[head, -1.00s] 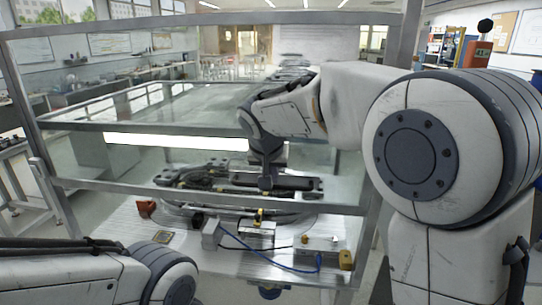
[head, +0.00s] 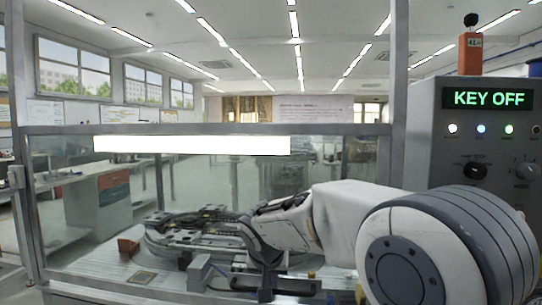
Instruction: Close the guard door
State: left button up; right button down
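The guard door is a clear panel in a grey metal frame (head: 60,130), standing between two upright posts in front of the work cell. A dark bar handle (head: 300,286) runs across its lower part. My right gripper (head: 265,292) reaches down from the right and sits at the handle's middle, seemingly shut on it; the fingertips are small and partly hidden by the bar. The door's lower edge is cut off or hidden at the bottom of the view. My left gripper is out of view.
A control box (head: 470,135) at the right reads KEY OFF, with lit lamps and knobs. Behind the panel are a ring track (head: 185,225), a metal block (head: 199,270) and an orange-brown piece (head: 127,246). A bright light strip (head: 190,145) shows across the panel.

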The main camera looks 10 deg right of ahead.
pick_arm(q)
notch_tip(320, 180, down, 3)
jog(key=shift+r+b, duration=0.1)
jog(key=shift+b, duration=0.8)
pick_arm(e)
notch_tip(320, 180, down, 3)
jog(key=shift+f, duration=0.2)
jog(key=shift+s+f, duration=0.1)
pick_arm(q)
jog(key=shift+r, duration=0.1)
